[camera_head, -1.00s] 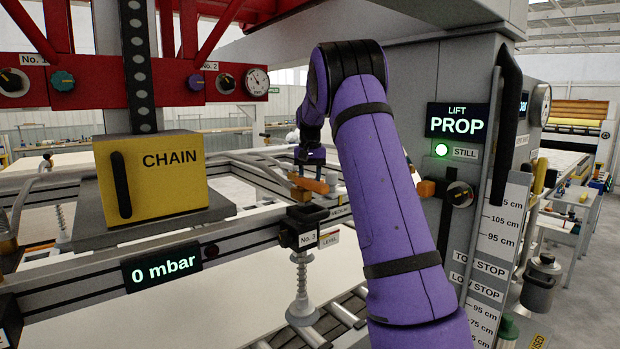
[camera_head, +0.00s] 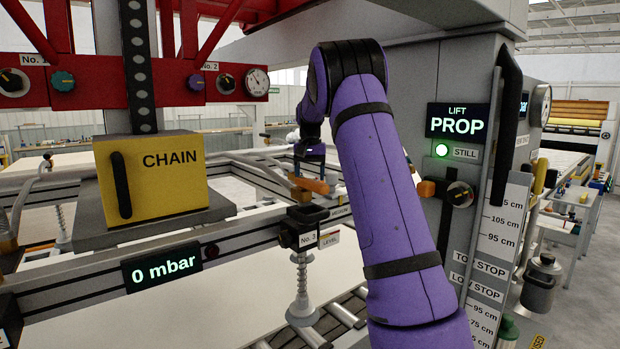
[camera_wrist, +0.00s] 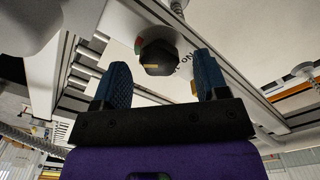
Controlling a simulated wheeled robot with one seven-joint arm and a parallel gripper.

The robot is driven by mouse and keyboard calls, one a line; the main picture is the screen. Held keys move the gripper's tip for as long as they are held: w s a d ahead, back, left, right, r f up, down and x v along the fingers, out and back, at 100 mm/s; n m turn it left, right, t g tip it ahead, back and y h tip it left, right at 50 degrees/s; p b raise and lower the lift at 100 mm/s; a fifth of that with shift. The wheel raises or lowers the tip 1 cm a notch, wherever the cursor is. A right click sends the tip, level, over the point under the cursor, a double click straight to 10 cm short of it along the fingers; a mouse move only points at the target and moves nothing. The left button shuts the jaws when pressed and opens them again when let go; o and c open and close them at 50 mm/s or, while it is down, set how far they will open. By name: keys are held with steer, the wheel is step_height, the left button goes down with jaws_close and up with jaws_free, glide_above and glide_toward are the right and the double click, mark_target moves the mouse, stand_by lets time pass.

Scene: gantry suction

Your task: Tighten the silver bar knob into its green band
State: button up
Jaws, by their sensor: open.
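My gripper (camera_wrist: 161,62) is open in the wrist view, with one blue finger on each side of the picture. A dark, faceted knob (camera_wrist: 158,57) with a small yellow mark shows between and beyond the fingertips. It sits on a pale plate with lettering, partly hidden. In the head view my gripper (camera_head: 310,170) is small and points down at the gantry rail, just above an orange piece (camera_head: 310,185).
A black No. 3 block (camera_head: 300,235) with a suction cup (camera_head: 302,310) hangs from the near rail (camera_head: 225,245). A yellow CHAIN box (camera_head: 160,175) stands left. A grey column (camera_head: 465,75) with the LIFT PROP display (camera_head: 457,121) stands right, close to my arm.

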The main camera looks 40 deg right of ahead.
step_height(320, 180, up, 10)
steer(key=shift+f, duration=0.2)
stand_by(0.7)
